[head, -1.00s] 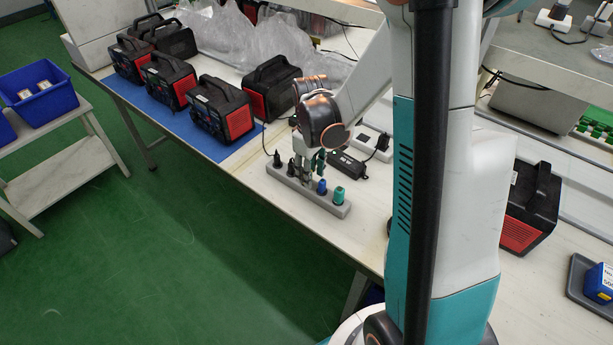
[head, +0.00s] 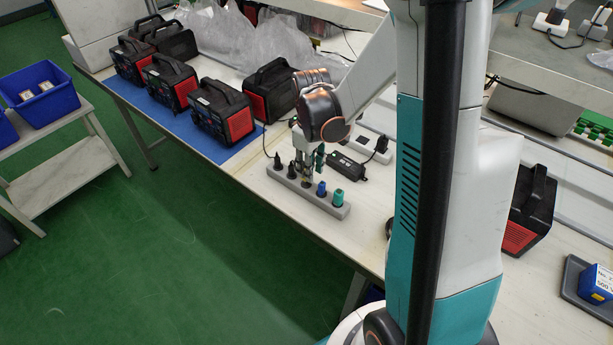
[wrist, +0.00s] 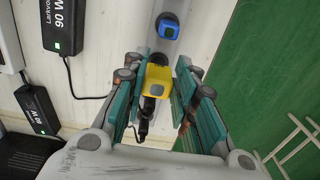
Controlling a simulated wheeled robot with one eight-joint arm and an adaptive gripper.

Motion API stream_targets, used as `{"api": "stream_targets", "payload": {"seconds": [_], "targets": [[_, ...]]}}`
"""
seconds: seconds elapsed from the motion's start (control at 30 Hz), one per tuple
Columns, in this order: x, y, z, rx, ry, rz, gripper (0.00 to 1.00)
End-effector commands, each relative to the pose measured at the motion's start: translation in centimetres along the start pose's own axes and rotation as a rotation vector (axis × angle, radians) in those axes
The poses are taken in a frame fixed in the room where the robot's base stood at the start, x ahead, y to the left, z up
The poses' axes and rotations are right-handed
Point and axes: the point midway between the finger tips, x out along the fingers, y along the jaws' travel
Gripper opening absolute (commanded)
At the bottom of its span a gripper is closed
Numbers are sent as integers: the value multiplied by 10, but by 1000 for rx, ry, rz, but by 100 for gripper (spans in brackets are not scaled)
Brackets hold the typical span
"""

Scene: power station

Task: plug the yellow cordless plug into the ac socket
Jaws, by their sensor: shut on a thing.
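The yellow plug (wrist: 157,80) sits between the teal-padded fingers of my gripper (wrist: 160,92) in the wrist view, and my gripper is shut on it. In the head view my gripper (head: 307,176) points down at the middle of the grey strip (head: 262,171), with a small spot of yellow at its tips. The plug is in line with the strip's row of plugs; whether it is seated or lifted cannot be told. Its prongs are hidden. I cannot pick out which opening is the AC socket.
A blue plug (head: 321,188) and a teal plug (head: 338,198) stand on one side, black plugs (head: 277,161) on the other. A black adapter (head: 346,166) lies behind. Black-and-red power units (head: 222,112) stand on the blue mat. The bench front edge is close.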

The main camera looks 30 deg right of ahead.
Motion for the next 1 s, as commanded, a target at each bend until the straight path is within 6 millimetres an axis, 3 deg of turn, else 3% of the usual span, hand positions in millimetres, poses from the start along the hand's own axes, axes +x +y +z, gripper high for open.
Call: {"api": "stream_targets", "payload": {"seconds": [0.63, 1.0], "targets": [[-31, 0, 0, 0, 0, 0, 1], [-33, 0, 0, 0, 0, 0, 1]]}}
